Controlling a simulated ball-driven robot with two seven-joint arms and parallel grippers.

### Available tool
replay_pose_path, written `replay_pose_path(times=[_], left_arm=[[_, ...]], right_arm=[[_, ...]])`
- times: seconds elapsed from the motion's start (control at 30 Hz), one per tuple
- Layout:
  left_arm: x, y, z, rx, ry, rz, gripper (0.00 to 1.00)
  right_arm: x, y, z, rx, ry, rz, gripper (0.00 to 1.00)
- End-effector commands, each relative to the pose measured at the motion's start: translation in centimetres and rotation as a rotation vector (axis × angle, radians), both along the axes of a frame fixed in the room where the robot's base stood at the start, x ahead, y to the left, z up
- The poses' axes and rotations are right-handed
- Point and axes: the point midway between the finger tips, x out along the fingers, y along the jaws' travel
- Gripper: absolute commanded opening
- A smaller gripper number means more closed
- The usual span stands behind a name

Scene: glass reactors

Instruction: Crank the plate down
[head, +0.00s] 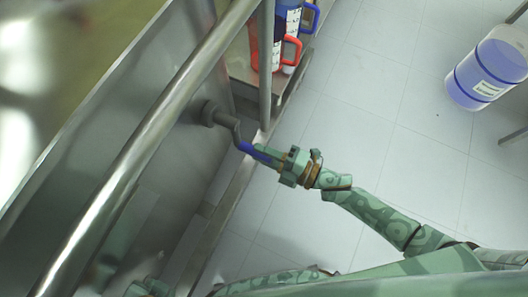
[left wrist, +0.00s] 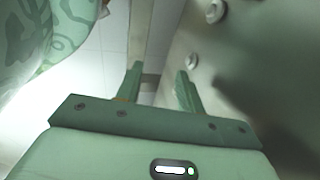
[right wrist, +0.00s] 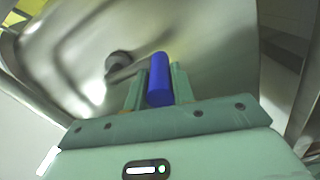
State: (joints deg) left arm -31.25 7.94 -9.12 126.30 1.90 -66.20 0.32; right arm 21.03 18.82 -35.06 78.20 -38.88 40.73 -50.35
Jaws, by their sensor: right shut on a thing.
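The crank (head: 222,118) comes out of a metal panel in the head view; it has a dark shaft and arm and a blue handle (head: 247,149). My right gripper (head: 262,154) is shut on the blue handle. The right wrist view shows the blue handle (right wrist: 159,80) upright between the two fingers, with the dark hub (right wrist: 118,58) behind it to the left. My left gripper (left wrist: 158,85) shows in the left wrist view with its fingers apart and nothing between them. The plate cannot be made out for certain.
A metal rail (head: 150,150) runs diagonally in front of the panel. A red-handled jug (head: 285,52) and a blue-handled jug (head: 300,15) stand on a shelf beyond the crank. A blue-and-clear drum (head: 488,72) stands at the far right. The tiled floor (head: 380,110) between is clear.

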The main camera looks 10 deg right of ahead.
Motion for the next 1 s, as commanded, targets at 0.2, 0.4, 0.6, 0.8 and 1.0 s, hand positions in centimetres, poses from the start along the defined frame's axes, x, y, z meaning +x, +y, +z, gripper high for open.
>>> replay_pose_path(times=[0.2,0.4,0.6,0.8,1.0], left_arm=[[0.0,0.0,0.0,0.001,0.000,-0.001,0.38],[0.0,0.0,0.0,0.002,0.000,-0.001,0.38],[0.0,0.0,0.0,0.002,0.000,-0.001,0.38],[0.1,0.1,0.2,0.003,-0.002,-0.001,0.38],[-1.1,1.4,0.1,0.055,0.052,-0.018,0.38]], right_arm=[[0.1,-0.1,0.1,0.003,-0.001,-0.003,0.44],[0.0,0.0,0.1,0.001,0.000,-0.001,0.46],[0.0,0.0,0.0,0.001,0.000,0.000,0.46],[-0.2,-0.3,0.1,0.000,0.000,-0.001,0.46],[-2.2,-3.2,0.3,-0.003,0.000,0.000,0.46]])
